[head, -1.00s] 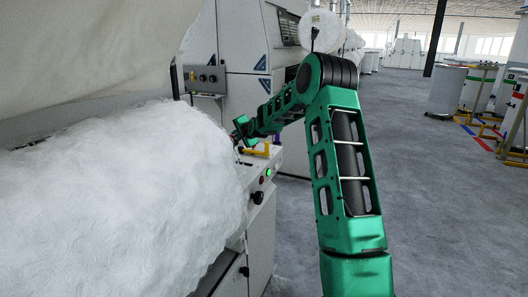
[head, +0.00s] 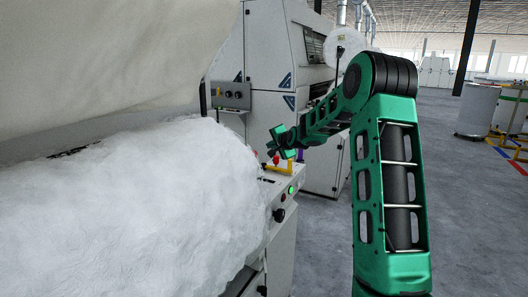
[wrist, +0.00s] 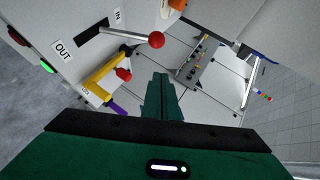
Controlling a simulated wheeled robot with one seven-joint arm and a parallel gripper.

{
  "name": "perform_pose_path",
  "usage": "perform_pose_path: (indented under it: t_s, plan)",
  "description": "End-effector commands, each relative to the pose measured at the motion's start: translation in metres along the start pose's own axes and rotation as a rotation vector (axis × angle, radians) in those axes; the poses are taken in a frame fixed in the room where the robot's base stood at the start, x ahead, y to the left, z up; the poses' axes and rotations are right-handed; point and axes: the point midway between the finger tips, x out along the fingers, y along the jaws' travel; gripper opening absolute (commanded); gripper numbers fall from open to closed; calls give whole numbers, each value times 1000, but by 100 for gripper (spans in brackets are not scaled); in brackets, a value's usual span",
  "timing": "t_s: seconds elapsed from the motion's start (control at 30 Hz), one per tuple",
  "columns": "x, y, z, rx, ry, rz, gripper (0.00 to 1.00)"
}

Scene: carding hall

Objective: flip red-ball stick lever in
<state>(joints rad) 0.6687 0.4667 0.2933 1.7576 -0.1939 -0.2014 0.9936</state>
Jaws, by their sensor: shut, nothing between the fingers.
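The red-ball stick lever (wrist: 156,40) shows in the wrist view. Its pale stick comes out of a dark slot in a light panel, near the end by the IN label (wrist: 118,15), and points right. The OUT label (wrist: 63,50) is by the slot's other end. My gripper (wrist: 160,78) is shut and empty, its fingertips just below the red ball in the picture and apart from it. In the head view my gripper (head: 276,143) is above the machine's end panel, where the lever is too small to make out clearly.
A yellow handle with a red end (wrist: 104,76) and a purple handle (wrist: 112,107) stand close to the fingers on the same panel. Green (wrist: 48,66) and red buttons sit at the panel's edge. White fibre (head: 130,210) fills the left. Grey floor (head: 460,210) is open at right.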

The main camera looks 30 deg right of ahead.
Motion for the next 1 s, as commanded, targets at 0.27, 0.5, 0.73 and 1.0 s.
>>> perform_pose_path:
  t_s: [0.27,0.5,0.73,1.0]
  plan:
    - [-38,-4,3,-2,-2,-1,0]
    - [-48,-5,4,-2,-3,-1,0]
    - [-48,-5,4,-2,-3,0,0]
    - [-48,-5,5,-3,-3,1,0]
